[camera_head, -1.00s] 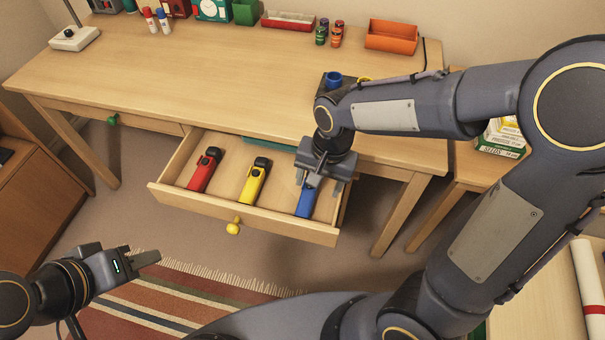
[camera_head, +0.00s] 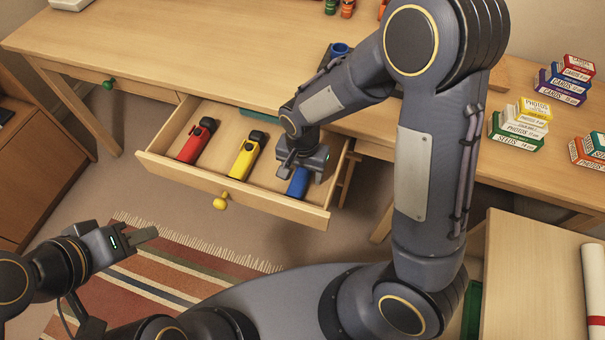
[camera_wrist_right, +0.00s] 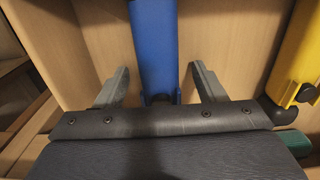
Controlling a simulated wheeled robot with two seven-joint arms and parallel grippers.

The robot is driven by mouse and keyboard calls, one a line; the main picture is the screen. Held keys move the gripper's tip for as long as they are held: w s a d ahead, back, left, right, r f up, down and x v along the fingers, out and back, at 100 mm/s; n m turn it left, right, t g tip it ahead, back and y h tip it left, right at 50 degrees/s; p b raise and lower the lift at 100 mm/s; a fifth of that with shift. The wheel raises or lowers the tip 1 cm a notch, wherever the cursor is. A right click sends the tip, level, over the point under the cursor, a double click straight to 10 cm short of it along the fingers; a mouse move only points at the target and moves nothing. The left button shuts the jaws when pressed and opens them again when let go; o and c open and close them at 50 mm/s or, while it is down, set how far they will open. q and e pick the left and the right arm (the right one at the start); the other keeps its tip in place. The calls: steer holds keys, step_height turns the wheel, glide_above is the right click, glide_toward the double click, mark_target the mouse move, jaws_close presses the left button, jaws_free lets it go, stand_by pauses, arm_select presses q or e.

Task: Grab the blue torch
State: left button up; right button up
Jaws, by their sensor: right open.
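The blue torch (camera_head: 297,182) lies in the open drawer (camera_head: 250,198) at its right end. Its far part is hidden under my right gripper in the head view. My right gripper (camera_head: 302,172) is open and reaches down over the torch. In the right wrist view the blue torch (camera_wrist_right: 155,45) lies between the two spread fingers of my right gripper (camera_wrist_right: 158,85), with a gap on each side. My left gripper (camera_head: 146,235) is empty, out over the rug and away from the drawer; its finger gap does not show clearly.
A yellow torch (camera_head: 244,160) and a red torch (camera_head: 193,145) lie to the left in the same drawer. A teal item (camera_head: 258,115) is at the drawer's back. Several small boxes (camera_head: 520,125) are stacked on the desk at right. The striped rug (camera_head: 165,275) is clear.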

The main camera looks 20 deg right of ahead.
steer(key=c, duration=1.2)
